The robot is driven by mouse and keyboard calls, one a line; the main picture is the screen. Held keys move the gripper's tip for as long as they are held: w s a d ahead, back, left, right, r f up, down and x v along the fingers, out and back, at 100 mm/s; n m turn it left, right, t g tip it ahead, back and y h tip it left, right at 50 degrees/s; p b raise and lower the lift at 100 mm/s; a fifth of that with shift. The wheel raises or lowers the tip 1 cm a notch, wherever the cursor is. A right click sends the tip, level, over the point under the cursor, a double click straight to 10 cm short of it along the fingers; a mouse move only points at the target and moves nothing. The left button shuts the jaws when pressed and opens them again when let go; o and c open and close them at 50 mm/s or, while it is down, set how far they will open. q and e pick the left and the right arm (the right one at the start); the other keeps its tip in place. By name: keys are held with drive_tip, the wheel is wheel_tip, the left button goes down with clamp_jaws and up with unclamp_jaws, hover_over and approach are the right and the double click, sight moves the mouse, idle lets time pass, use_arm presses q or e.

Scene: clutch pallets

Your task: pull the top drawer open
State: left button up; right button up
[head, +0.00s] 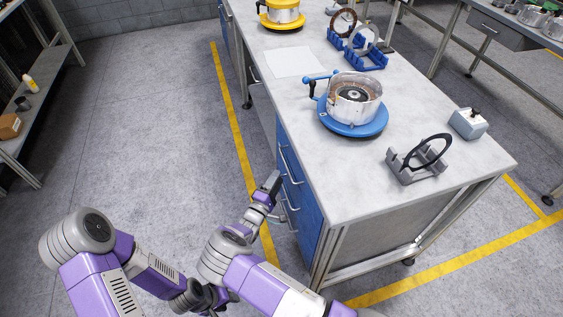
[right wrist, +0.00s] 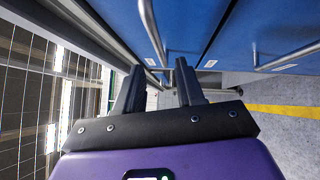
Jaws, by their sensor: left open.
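The blue drawer cabinet (head: 305,207) is under the near left side of the workbench, its drawers shut. The top drawer's handle (head: 287,164) is a metal bar on its face. My right gripper (head: 273,183) is beside the drawer fronts, near the handles. In the right wrist view its fingers (right wrist: 160,75) are apart, and a metal handle (right wrist: 148,22) runs down toward the gap between them. I cannot tell whether they touch it. My left gripper (head: 222,295) is low in the head view, open, mostly hidden by my right arm and away from the cabinet.
On the workbench (head: 335,190) are a blue fixture (head: 365,128) with a metal housing, a grey stand (head: 405,172) holding a black ring, and a small grey box (head: 468,123). A shelf (head: 38,85) is at the left. The floor between is clear.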

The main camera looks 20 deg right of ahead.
drive_tip(key=shift+b+x, duration=0.75)
drive_tip(key=shift+x, duration=2.2)
drive_tip(key=shift+s+d, duration=0.1)
drive_tip(key=shift+d, duration=0.05)
drive_tip(key=shift+c, duration=0.3)
clamp_jaws()
